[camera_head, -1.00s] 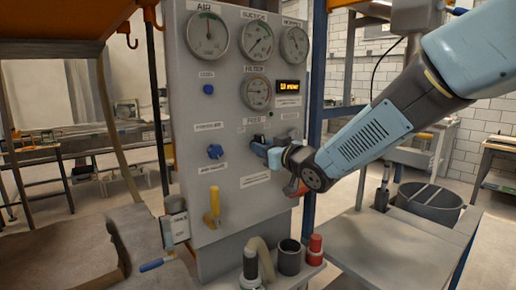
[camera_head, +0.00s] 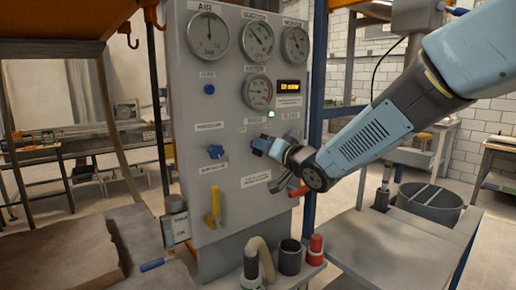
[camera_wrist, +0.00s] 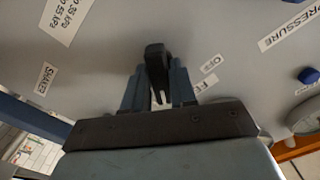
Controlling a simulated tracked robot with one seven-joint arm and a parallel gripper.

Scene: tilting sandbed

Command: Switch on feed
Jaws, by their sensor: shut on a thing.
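The grey control panel (camera_head: 232,160) stands upright in the middle of the head view. My gripper (camera_head: 262,146) is at the panel face, below the row of small labels beneath the filter gauge. In the wrist view my gripper (camera_wrist: 158,85) is shut on a black switch handle (camera_wrist: 156,57), which stands between the two fingers. Labels reading OFF (camera_wrist: 210,64) and, partly hidden, FE (camera_wrist: 205,83) are just right of the fingers. In the head view the gripper hides the switch.
A blue knob (camera_head: 216,151) and a yellow lever (camera_head: 213,208) sit left of my gripper. A red-handled lever (camera_head: 299,191) is close below it at right. Gauges, including the suction gauge (camera_head: 258,40), fill the upper panel. Cups and a hose stand below.

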